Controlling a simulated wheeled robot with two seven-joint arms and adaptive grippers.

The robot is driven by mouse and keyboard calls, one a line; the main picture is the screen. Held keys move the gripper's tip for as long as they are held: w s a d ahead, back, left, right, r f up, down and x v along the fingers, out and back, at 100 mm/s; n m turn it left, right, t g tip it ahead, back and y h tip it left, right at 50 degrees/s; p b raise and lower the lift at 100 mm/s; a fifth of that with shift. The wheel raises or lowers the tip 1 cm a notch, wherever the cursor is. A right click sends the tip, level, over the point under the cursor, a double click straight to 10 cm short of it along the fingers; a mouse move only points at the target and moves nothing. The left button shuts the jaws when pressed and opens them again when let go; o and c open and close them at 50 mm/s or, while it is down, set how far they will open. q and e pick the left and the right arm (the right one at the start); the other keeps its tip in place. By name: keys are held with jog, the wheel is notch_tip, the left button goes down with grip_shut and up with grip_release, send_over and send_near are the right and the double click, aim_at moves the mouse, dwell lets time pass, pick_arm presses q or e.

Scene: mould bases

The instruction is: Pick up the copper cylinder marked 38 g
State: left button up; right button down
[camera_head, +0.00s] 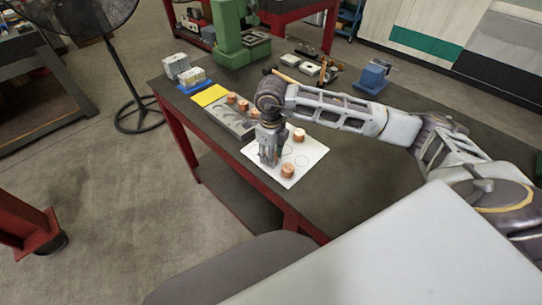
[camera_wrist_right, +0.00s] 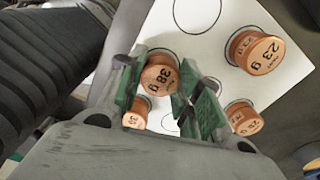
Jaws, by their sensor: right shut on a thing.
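The copper cylinder marked 38 g (camera_wrist_right: 158,78) is between the green-padded fingers of my right gripper (camera_wrist_right: 160,95) in the right wrist view. The fingers are shut on it, and its marked top faces the camera. In the head view my right gripper (camera_head: 268,157) points down at the white sheet (camera_head: 310,153), and the held cylinder is mostly hidden there. My left gripper is not in view.
Two more copper cylinders, (camera_wrist_right: 243,118) and (camera_wrist_right: 137,113), show near the fingers in the wrist view. A grey tray (camera_head: 219,109) with copper cylinders and a yellow sheet (camera_head: 209,95) lie behind. A green machine (camera_head: 231,33) stands at the back. The table's right side is mostly clear.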

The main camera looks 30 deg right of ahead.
jog(key=shift+r, duration=0.15)
jog(key=shift+r, duration=0.6)
notch_tip(320, 180, up, 7)
jog(key=shift+f+b, duration=0.1)
jog(key=shift+b, duration=0.25)
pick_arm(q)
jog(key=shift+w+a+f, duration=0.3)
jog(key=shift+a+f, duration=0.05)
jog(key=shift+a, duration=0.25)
pick_arm(e)
jog(key=shift+r, duration=0.85)
